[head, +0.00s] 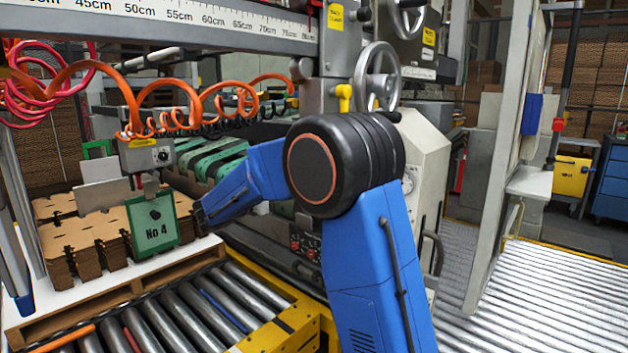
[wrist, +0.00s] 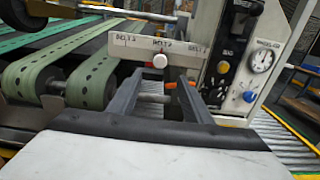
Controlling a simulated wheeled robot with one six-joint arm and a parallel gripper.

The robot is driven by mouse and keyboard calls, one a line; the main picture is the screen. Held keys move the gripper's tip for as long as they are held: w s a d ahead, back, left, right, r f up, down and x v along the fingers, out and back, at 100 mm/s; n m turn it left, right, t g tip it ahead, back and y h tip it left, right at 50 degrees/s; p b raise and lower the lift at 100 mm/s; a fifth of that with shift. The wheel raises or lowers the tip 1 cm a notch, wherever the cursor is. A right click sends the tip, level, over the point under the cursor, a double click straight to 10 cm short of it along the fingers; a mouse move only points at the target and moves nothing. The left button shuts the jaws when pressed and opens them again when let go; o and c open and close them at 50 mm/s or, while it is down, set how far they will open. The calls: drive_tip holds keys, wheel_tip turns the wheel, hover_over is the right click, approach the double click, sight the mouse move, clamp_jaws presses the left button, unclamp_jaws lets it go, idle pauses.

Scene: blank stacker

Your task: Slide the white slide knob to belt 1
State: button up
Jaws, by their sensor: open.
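The white slide knob (wrist: 160,61) is a small round button on a pale label plate (wrist: 130,42) in the wrist view. The plate carries three belt labels, at left, middle and right; their numbers are too blurred to read surely. In the head view I cannot make out the knob or the fingers.
Green belts on rollers (wrist: 90,84) lie left of the plate. A pale control box with a dial (wrist: 262,60) and a blue knob (wrist: 249,97) stands right. An orange part (wrist: 171,85) shows beside the right finger. A green "No 4" sign (head: 153,220) hangs at left in the head view.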

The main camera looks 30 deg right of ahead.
drive_tip(key=x, duration=1.6)
drive_tip(key=shift+s+f, duration=0.1)
